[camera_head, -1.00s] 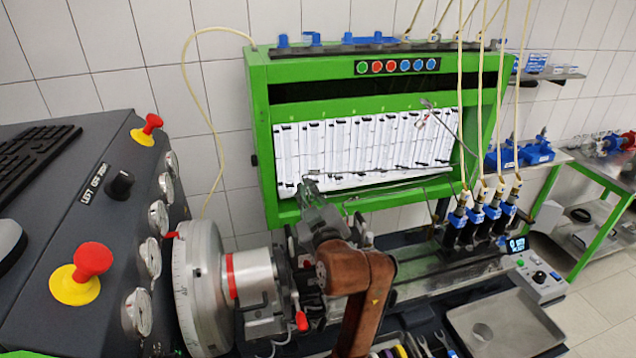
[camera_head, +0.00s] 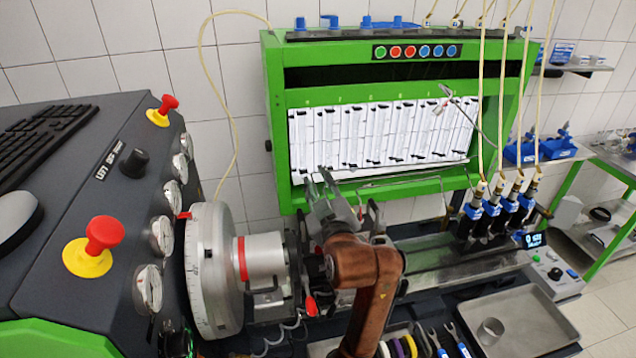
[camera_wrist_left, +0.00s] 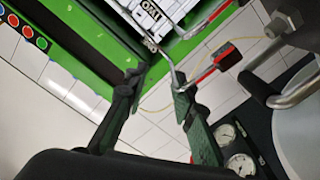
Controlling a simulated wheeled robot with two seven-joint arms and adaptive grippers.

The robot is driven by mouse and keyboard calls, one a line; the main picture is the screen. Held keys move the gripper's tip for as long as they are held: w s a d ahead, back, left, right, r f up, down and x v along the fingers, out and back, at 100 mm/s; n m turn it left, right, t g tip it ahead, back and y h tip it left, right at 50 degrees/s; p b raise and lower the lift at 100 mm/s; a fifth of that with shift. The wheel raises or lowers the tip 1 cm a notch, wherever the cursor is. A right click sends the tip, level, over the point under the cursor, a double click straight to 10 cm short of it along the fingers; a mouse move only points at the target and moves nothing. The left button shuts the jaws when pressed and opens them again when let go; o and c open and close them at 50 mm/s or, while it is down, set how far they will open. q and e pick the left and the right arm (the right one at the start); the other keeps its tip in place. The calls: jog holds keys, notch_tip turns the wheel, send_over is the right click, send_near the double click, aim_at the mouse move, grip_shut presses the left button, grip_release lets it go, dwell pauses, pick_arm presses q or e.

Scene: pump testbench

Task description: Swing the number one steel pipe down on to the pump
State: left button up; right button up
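A thin bent steel pipe (camera_head: 400,184) runs roughly level below the white measuring panel in the head view; I cannot read a number on it. Another thin bent pipe (camera_head: 462,112) hangs across the panel's right part. My left gripper (camera_head: 319,180) is raised at the panel's lower left edge, with its fingers apart. In the left wrist view my left gripper (camera_wrist_left: 158,82) is open, and a bent steel pipe (camera_wrist_left: 172,66) reaches down close to the right-hand fingertip. I cannot tell whether they touch. The pump (camera_head: 300,262) area is partly hidden by my arm. My right gripper is not in view.
The grey flywheel (camera_head: 212,270) stands left of my arm. Hoses end in several blue-collared injectors (camera_head: 503,205) on the right. A steel tray (camera_head: 525,318) lies at the lower right. The green frame (camera_head: 278,150) surrounds the panel.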

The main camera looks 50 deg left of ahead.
pick_arm(q)
jog(key=v, duration=1.2)
dwell(0.5)
